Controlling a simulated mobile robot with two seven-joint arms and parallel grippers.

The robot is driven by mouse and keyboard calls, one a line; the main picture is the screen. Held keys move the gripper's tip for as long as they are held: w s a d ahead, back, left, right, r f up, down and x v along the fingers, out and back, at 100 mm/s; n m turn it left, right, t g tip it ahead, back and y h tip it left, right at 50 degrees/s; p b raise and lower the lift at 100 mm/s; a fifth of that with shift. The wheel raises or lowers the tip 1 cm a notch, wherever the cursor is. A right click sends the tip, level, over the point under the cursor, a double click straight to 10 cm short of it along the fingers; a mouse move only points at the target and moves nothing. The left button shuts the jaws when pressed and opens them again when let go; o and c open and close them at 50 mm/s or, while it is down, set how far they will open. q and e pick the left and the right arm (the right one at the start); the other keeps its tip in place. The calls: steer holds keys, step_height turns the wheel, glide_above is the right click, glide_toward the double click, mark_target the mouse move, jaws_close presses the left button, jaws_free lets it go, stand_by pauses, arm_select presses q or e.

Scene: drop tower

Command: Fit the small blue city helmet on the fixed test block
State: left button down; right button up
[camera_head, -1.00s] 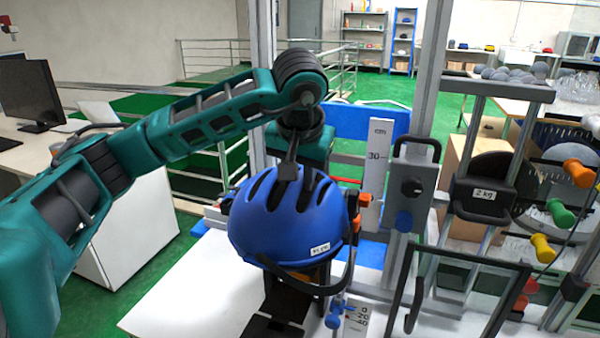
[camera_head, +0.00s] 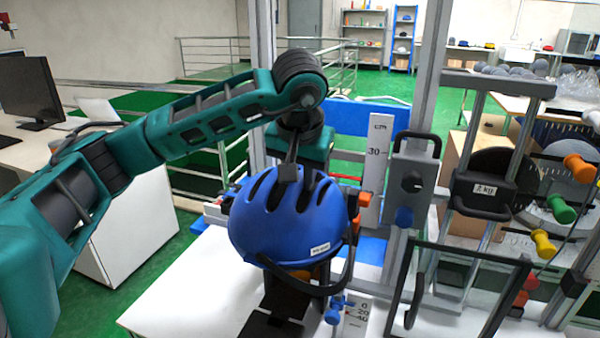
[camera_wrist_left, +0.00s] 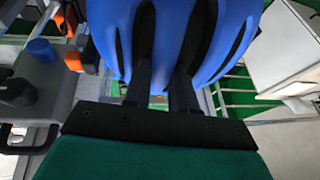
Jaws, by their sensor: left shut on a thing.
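The blue city helmet (camera_head: 287,222) is in the middle of the head view, upright, with dark vent slots, a small white label and a dark strap hanging below its right side. My left gripper (camera_head: 292,172) comes down from above and is shut on the helmet's shell at the vents. The wrist view shows the two dark fingers (camera_wrist_left: 161,90) against the blue shell (camera_wrist_left: 185,35). The test block is mostly or wholly hidden under the helmet; a dark stand (camera_head: 282,300) shows below it. I cannot tell whether the helmet rests on the block. My right gripper is not in view.
A scale post (camera_head: 376,165) and a grey upright with a black-handled carriage (camera_head: 413,187) stand just right of the helmet. A black frame (camera_head: 465,285) and a 2 kg weight carriage (camera_head: 485,187) stand further right. The white tabletop (camera_head: 190,285) is clear at left.

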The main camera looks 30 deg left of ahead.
arm_select(q)
steer(key=c, duration=0.8)
jaws_free()
steer(key=shift+c, duration=0.2)
steer(key=c, duration=0.4)
steer(key=shift+o, duration=0.2)
steer(key=shift+r, duration=0.25)
steer(key=shift+r+p, duration=0.85)
steer(key=shift+p, duration=0.05)
steer(key=shift+r, duration=0.1)
